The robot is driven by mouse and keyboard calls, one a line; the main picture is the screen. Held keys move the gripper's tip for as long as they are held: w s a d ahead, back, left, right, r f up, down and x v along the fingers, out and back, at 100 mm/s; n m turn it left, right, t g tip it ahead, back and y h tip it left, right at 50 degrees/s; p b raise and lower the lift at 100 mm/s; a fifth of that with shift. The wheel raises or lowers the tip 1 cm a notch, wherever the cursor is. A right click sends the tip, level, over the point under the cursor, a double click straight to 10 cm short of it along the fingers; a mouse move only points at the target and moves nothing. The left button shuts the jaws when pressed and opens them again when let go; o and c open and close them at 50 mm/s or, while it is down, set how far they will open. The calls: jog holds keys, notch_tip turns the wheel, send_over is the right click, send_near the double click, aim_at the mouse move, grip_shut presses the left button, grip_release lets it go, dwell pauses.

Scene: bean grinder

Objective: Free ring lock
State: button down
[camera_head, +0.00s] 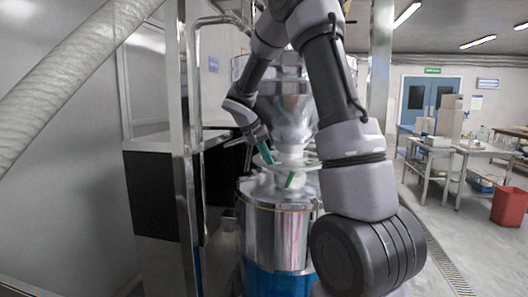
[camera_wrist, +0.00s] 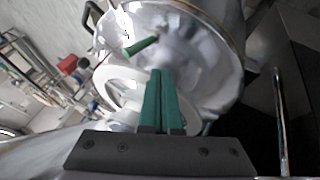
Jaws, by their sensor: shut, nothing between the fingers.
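The white ring (camera_head: 306,163) sits around the neck between the shiny steel funnel (camera_head: 290,115) above and the steel drum (camera_head: 275,225) below. A short green handle (camera_head: 289,180) sticks out just under it. In the wrist view the white ring (camera_wrist: 110,78) lies left of my fingers and the green handle (camera_wrist: 141,46) is beyond the fingertips, up and to the left. My gripper (camera_head: 268,160) has green fingers pointing down beside the ring at its left. In the wrist view my gripper (camera_wrist: 158,74) is shut and empty. The fingers partly cover the ring; I cannot tell whether they touch it.
A steel post (camera_head: 183,150) stands left of the drum, with a black-sided cabinet (camera_head: 155,195) behind it. Benches (camera_head: 450,150) and a red bin (camera_head: 509,206) are far off at the right. The floor (camera_head: 470,240) at the right is clear.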

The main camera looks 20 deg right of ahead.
aim_at(289, 180)
jog(key=d+f, duration=0.4)
jog(key=d, duration=0.1)
jog(key=shift+s+d+f, duration=0.25)
jog(key=shift+s+f, duration=0.05)
jog(key=shift+s, duration=0.15)
jog(key=shift+s+d, duration=0.1)
